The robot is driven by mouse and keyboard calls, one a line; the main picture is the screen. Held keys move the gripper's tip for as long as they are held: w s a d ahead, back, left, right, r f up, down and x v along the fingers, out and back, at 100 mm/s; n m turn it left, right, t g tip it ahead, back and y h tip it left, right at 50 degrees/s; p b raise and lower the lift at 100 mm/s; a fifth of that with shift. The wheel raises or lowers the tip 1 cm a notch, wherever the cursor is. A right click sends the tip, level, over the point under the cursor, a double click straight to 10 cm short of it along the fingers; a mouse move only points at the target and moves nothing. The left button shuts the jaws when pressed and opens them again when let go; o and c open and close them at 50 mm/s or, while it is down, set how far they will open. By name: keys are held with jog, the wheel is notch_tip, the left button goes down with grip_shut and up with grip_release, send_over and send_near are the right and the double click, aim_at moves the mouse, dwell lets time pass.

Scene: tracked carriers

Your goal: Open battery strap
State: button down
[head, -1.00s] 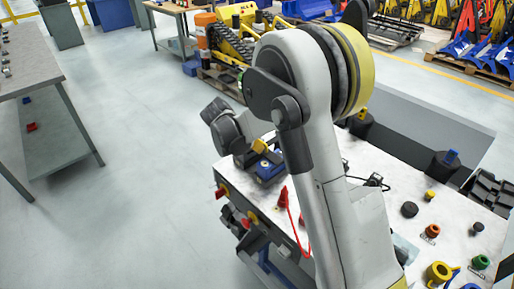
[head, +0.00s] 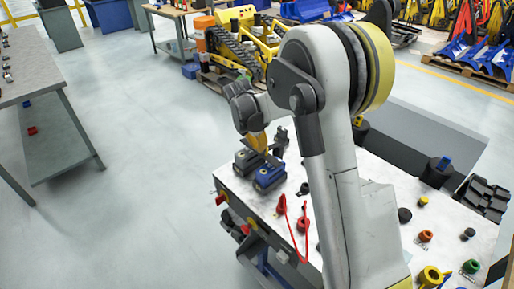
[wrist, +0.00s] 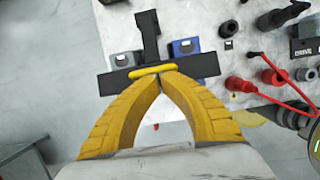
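In the wrist view, a black T-shaped piece (wrist: 195,69) with a short yellow bar (wrist: 152,70) lies across my view, apparently the battery strap. My gripper (wrist: 160,75) has two yellow fingers that converge at this bar. They look shut, but I cannot tell whether they pinch the bar or only meet in front of it. Behind the black piece are a grey battery block (wrist: 125,59) and a blue battery block (wrist: 186,46), both partly covered. In the head view, my gripper (head: 259,148) points down just above the grey block (head: 246,160) and the blue block (head: 269,176).
The blocks stand at the left end of a pale workbench (head: 230,183). A red cable (head: 304,235) and red plugs stand near them. Coloured caps and a yellow ring (head: 431,277) lie to the right. Clear floor (head: 150,160) lies to the left.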

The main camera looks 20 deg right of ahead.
jog(key=d+r+y+p, duration=0.1)
jog(key=r, duration=0.1)
jog(key=w+d+r+g+y+p, duration=0.1)
jog(key=d+y, duration=0.1)
jog(key=shift+r+y+p, duration=0.3)
jog(key=shift+r, duration=0.05)
jog(key=shift+w+d+r, duration=0.1)
jog(key=shift+d+r, duration=0.1)
jog(key=shift+r, duration=0.05)
jog(key=d, duration=0.1)
jog(key=w+d+r+p, duration=0.1)
jog(key=d, duration=0.1)
jog(key=w+d+r+p, duration=0.1)
jog(key=d, duration=0.1)
dwell(0.7)
